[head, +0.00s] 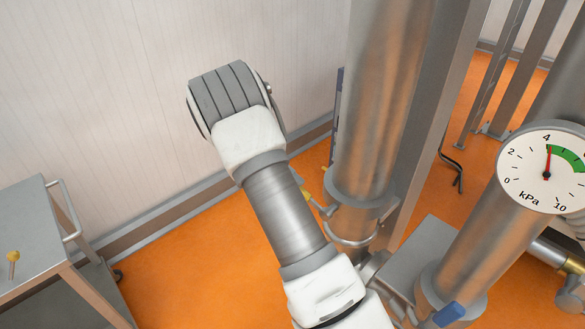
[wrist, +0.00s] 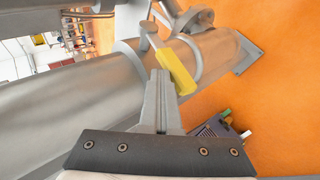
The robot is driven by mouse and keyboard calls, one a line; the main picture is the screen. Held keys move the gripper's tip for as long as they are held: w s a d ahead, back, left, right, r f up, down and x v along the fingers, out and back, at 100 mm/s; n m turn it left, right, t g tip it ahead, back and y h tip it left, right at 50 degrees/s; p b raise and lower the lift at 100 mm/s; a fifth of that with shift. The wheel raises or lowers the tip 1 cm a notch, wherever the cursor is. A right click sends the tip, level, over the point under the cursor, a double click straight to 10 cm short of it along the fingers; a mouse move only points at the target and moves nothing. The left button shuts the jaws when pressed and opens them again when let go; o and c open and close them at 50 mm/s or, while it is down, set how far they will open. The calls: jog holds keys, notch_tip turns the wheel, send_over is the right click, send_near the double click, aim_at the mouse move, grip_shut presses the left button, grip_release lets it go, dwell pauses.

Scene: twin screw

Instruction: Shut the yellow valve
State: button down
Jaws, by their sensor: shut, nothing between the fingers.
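The yellow valve handle (wrist: 177,70) shows in the wrist view as a flat yellow lever beside a large metal pipe, running diagonally from a grey stem at its upper left. My gripper (wrist: 160,76) is shut and empty. Its fingertips lie just left of the handle in the picture; I cannot tell whether they touch it. In the head view only a small piece of the yellow handle (head: 305,194) shows beside the pipe, and my arm hides my gripper.
The upright metal pipe (head: 382,100) stands right of my arm. A gauge (head: 546,172) reads about 4 kPa. A blue handle (head: 449,314) sits on the lower right pipework. A grey cart (head: 35,240) with a small yellow object (head: 13,257) stands left. Orange floor lies open between.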

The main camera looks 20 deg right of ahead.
jog(key=shift+w+f+g, duration=0.25)
jog(key=shift+f+g, duration=0.25)
jog(key=shift+f, duration=0.25)
jog(key=shift+w+a+f+b, duration=0.15)
jog(key=shift+a+f+b, duration=0.05)
jog(key=shift+f+b, duration=0.35)
